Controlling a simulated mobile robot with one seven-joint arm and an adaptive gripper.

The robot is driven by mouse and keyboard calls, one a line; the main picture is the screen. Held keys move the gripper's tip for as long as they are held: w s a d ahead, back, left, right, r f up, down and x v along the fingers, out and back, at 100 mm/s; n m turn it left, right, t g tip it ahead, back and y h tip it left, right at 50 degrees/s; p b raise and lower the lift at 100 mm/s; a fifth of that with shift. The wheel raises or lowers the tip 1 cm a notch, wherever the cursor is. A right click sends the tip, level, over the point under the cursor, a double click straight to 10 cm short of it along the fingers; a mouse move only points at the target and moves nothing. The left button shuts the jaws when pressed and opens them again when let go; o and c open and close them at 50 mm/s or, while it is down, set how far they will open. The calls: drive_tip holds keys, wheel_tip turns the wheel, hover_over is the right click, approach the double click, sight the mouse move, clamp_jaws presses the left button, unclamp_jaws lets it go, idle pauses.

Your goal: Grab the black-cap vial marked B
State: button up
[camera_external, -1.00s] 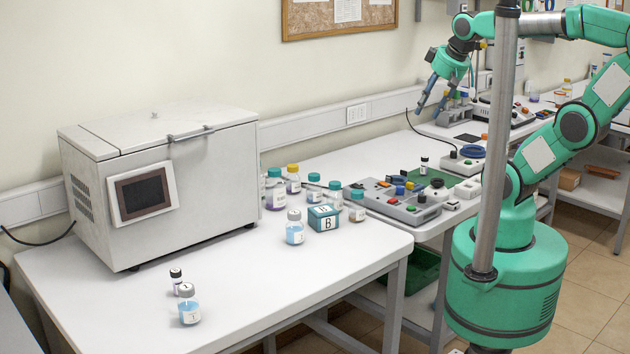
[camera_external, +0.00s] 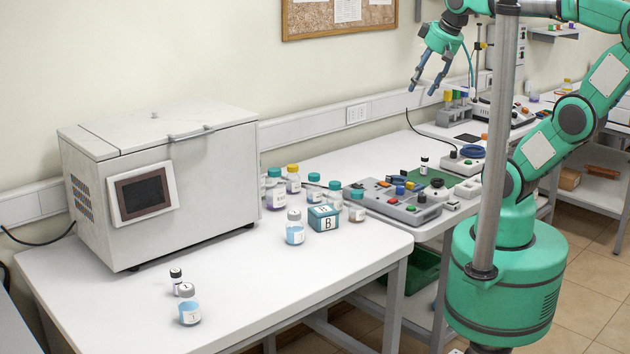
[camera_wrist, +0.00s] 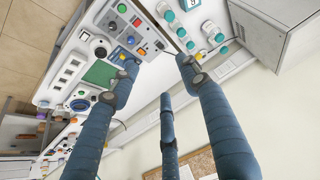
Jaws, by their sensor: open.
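A small black-cap vial (camera_external: 424,165) stands upright by the green mat on the back table; its label is too small to read. Another black-cap vial (camera_external: 176,280) stands near the left front of the near table, its mark not clearly legible. A teal box marked B (camera_external: 323,219) sits among the bottles on the near table. My gripper (camera_external: 422,91) is open and empty, high above the back table, up and clear of the vial there. In the wrist view its fingers (camera_wrist: 158,76) are spread with nothing between them. I cannot pick out either vial in that view.
A control panel with coloured buttons (camera_external: 398,207) lies in front of the green mat (camera_external: 466,187). Several capped bottles stand around the teal box. A white machine (camera_external: 165,180) fills the near table's back left. The near table's front middle is clear.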

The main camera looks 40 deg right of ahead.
drive_tip(key=w+a+r+n+g+y+p, duration=0.1)
drive_tip(key=w+a+r+p, duration=0.1)
drive_tip(key=w+a+r, duration=0.4)
drive_tip(key=w+a+r+n+g+p, duration=0.15)
drive_tip(key=w+a+r, duration=0.25)
drive_tip(key=w+a, duration=0.45)
drive_tip(key=w+a+r+p, duration=0.1)
drive_tip(key=w+a+p, duration=0.5)
drive_tip(key=a, duration=1)
drive_tip(key=w+a+f+n+g+p, duration=0.1)
drive_tip(key=w+a+f, duration=0.1)
drive_tip(key=a, duration=0.8)
drive_tip(key=w+a+f+n+g, duration=0.1)
drive_tip(key=w+a, duration=0.1)
drive_tip(key=a, duration=0.9)
drive_tip(key=s+a+f+n+p, duration=0.1)
drive_tip(key=s+a+f, duration=0.15)
drive_tip(key=a, duration=0.45)
drive_tip(key=s+a+f+h+p, duration=0.1)
drive_tip(key=s+a+f, duration=0.1)
drive_tip(key=a+f, duration=0.35)
drive_tip(key=s+a+f+n+p, duration=0.1)
drive_tip(key=s+a, duration=0.1)
drive_tip(key=a, duration=0.7)
wheel_tip(320, 180, down, 29)
drive_tip(key=shift+s+a+r+g, duration=0.15)
drive_tip(key=shift+s+a+g, duration=0.1)
drive_tip(key=shift+a+g, duration=0.15)
drive_tip(key=shift+d+m, duration=0.1)
drive_tip(key=shift+m, duration=0.15)
